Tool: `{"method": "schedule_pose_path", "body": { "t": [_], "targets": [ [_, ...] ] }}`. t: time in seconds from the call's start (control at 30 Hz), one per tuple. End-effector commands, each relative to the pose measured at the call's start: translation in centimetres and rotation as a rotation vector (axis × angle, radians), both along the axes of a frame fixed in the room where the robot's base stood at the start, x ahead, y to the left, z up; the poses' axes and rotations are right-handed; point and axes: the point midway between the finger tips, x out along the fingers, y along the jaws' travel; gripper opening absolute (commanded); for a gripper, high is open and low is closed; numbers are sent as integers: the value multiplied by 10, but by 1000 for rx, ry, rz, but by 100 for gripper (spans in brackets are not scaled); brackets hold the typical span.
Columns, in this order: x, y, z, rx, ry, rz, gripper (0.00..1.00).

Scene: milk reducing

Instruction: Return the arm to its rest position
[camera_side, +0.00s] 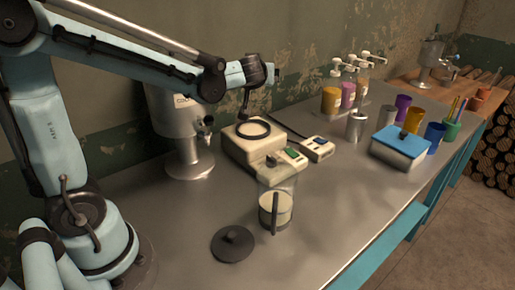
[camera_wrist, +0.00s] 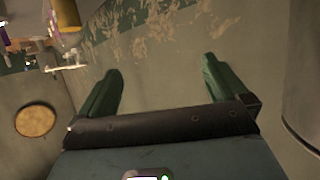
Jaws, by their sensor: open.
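My gripper (camera_side: 260,72) is raised above the bench, over the cream hot plate (camera_side: 240,155) with its dark ring, in the side view. In the wrist view its two green fingers (camera_wrist: 160,75) are spread wide, with nothing between them. They face the stained wall. A glass beaker (camera_side: 285,212) with a pale liquid stands on the bench in front of the hot plate, well below my gripper. A dark upright strip shows at the beaker. A round black lid (camera_side: 232,245) with a knob lies flat on the bench to its left.
A steel dispenser (camera_side: 190,150) stands left of the hot plate. A small cream device (camera_side: 317,149), a steel cup (camera_side: 355,127), a blue-topped box (camera_side: 400,146) and several coloured cups stand to the right. The front middle of the bench (camera_side: 345,205) is clear.

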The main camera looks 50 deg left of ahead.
Motion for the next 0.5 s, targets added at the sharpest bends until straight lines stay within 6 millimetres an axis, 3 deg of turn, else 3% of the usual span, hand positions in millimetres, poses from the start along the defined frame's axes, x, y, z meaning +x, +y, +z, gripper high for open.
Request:
{"method": "schedule_pose_path", "body": {
  "t": [0.07,0.5],
  "targets": [
    [2,10,-5,0,-1,4,100],
    [2,9,-18,1,-1,0,100]
  ]
}}
